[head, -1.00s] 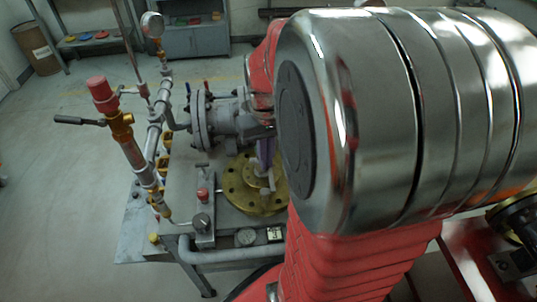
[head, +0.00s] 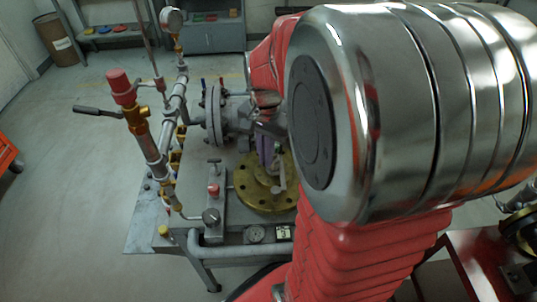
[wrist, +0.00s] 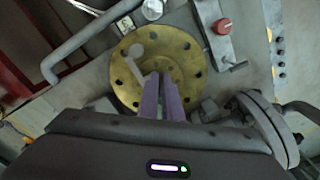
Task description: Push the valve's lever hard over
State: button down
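A round brass flange (head: 247,191) lies flat on the bench, with a pale grey lever (head: 279,178) on top. In the wrist view the lever (wrist: 137,50) shows a rounded end above and left of the fingertips, over the flange (wrist: 182,52). My gripper (wrist: 161,76) has two purple fingers close together, with only a thin gap and nothing visible held. In the head view my gripper (head: 265,160) points down beside the lever. I cannot tell whether it touches the lever. My arm's large metal joint covers the area to the right.
A grey flanged pipe (head: 236,117) stands behind the brass flange. A vertical pipe with a red cap (head: 121,86) and black handle (head: 95,109) rises at left. A red knob (wrist: 222,26) sits on a block beside the flange. The floor at left is open.

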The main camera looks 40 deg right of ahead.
jog(key=shift+w+m, duration=0.15)
jog(key=shift+m, duration=0.45)
jog(key=c, duration=1.9)
grip_release()
jog(key=shift+c, duration=0.2)
jog(key=shift+w+r, duration=0.1)
jog(key=shift+r, duration=0.05)
notch_tip(320, 180, up, 13)
jog(key=shift+r, duration=0.2)
